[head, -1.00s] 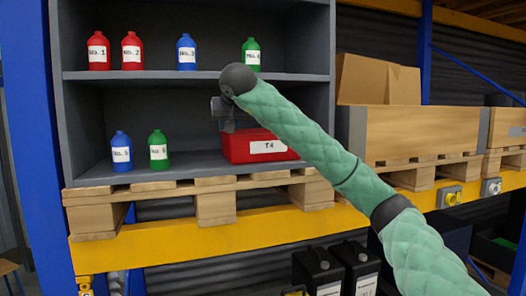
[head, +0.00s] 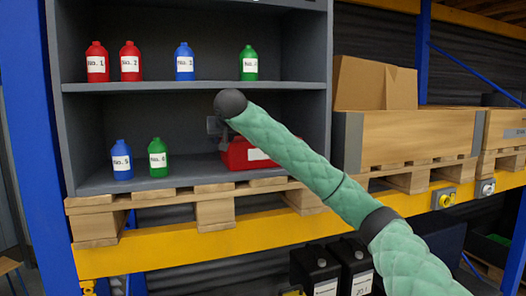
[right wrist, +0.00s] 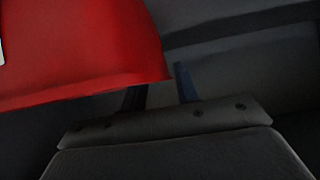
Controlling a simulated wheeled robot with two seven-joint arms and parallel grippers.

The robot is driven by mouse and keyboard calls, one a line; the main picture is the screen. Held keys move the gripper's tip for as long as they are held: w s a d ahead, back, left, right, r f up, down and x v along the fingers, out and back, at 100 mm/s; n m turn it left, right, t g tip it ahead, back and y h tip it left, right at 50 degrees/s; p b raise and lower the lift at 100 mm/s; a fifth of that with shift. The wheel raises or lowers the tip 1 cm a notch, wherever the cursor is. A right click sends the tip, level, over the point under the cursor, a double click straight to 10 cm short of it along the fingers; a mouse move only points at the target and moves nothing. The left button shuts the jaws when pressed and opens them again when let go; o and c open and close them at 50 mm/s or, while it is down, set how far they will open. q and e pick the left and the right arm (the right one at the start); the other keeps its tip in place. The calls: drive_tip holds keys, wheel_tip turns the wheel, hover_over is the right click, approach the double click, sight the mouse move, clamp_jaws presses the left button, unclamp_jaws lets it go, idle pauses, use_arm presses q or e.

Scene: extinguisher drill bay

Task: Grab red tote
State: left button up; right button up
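The red tote (head: 236,156) with a white label sits on the lower shelf, at its right side. My right arm crosses in front and hides part of the tote and label. My right gripper (head: 222,138) is dark and close to the tote's left end. In the right wrist view the tote (right wrist: 80,50) fills the upper left, and its lower corner overlaps one finger. The right gripper's fingers (right wrist: 162,88) stand apart there, so it looks open. I cannot tell whether the tote touches them. My left gripper is not in view.
Blue (head: 122,160) and green (head: 157,158) bottles stand on the lower shelf's left. Several bottles stand on the upper shelf (head: 200,87) above. The grey shelf unit rests on a wooden pallet (head: 215,212). A wooden crate (head: 418,135) is to the right.

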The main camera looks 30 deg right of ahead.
drive_tip(key=shift+w+d+f, duration=0.1)
drive_tip(key=shift+w+f, duration=0.25)
drive_tip(key=shift+w, duration=0.05)
drive_tip(key=shift+r, duration=0.1)
drive_tip(key=shift+c, duration=0.9)
drive_tip(key=shift+s, duration=0.1)
clamp_jaws()
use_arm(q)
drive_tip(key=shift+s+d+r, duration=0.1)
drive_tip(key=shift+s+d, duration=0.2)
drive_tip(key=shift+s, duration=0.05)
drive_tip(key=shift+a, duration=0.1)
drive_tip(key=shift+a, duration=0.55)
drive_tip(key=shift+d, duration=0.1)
